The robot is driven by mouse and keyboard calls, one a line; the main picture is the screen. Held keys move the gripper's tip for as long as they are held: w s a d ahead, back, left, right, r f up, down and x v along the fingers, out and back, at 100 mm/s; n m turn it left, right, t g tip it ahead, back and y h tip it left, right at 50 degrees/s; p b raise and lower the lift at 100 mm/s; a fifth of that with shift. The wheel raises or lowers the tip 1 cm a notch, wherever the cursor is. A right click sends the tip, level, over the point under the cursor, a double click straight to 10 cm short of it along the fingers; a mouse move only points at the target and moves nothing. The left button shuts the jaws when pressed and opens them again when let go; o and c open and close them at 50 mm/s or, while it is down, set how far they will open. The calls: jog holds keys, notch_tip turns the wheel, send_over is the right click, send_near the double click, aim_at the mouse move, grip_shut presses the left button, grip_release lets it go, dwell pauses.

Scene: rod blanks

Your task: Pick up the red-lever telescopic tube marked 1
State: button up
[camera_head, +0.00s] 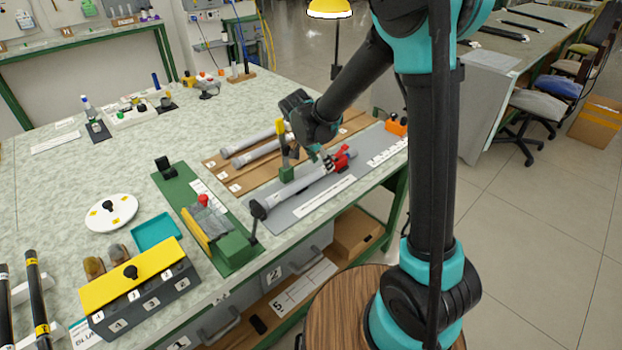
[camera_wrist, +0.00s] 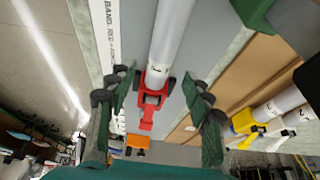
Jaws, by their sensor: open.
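A pale tube (camera_head: 310,186) with a red lever clamp (camera_head: 345,156) lies on a grey mat along the table's edge. In the wrist view the tube (camera_wrist: 176,38) runs up from the red lever (camera_wrist: 152,95), with a small dark mark I cannot read. My gripper (camera_head: 322,160) is above the lever end. In the wrist view my gripper (camera_wrist: 158,86) is open, one finger on each side of the tube and lever, with visible gaps and nothing held. Contact and exact height are hard to tell.
More pale tubes (camera_head: 253,154) lie on a brown board (camera_head: 222,172) behind the mat. An orange block (camera_head: 397,126) sits beyond the lever.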

aim_at(323, 167)
jog(key=shift+x, duration=1.7)
jog(key=c, duration=0.9)
jog(key=shift+c, duration=0.2)
